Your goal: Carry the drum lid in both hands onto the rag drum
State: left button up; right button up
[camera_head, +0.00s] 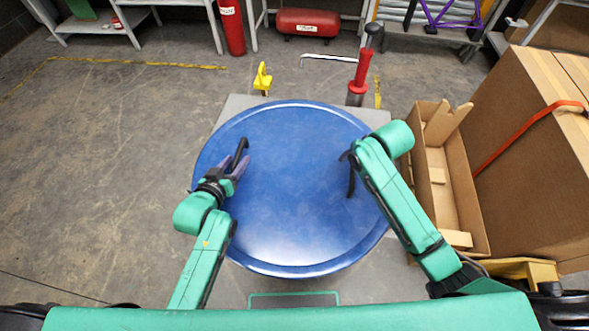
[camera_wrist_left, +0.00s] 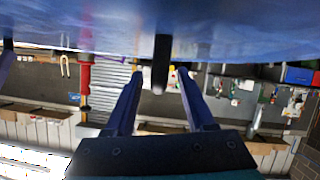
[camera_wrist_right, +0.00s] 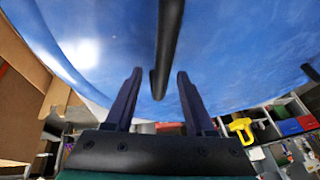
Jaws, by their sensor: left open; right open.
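The drum lid (camera_head: 295,185) is a wide blue disc with a raised rim, seen from above, with a black handle on each side. My left gripper (camera_head: 233,166) is open over the lid's left part, its purple fingers close to the left handle (camera_head: 240,149). In the left wrist view this handle (camera_wrist_left: 161,62) lies ahead, in line with the gap between the fingers. My right gripper is hidden by its arm in the head view. In the right wrist view the right gripper (camera_wrist_right: 160,74) is open, with the right handle (camera_wrist_right: 168,40) ahead of the gap. I cannot make out the rag drum.
A grey surface (camera_head: 240,104) shows around the lid. Behind it stand a yellow object (camera_head: 262,80) and a red pump-like tool (camera_head: 360,80). An open cardboard box (camera_head: 455,200) and a large carton (camera_head: 535,150) crowd the right. The floor at left is clear.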

pick_arm(q)
jog(key=shift+s, duration=0.1)
jog(key=shift+c, duration=0.3)
pick_arm(e)
jog(key=shift+s, duration=0.1)
jog(key=shift+c, duration=0.3)
pick_arm(q)
grip_shut()
pick_arm(e)
grip_shut()
dwell(0.3)
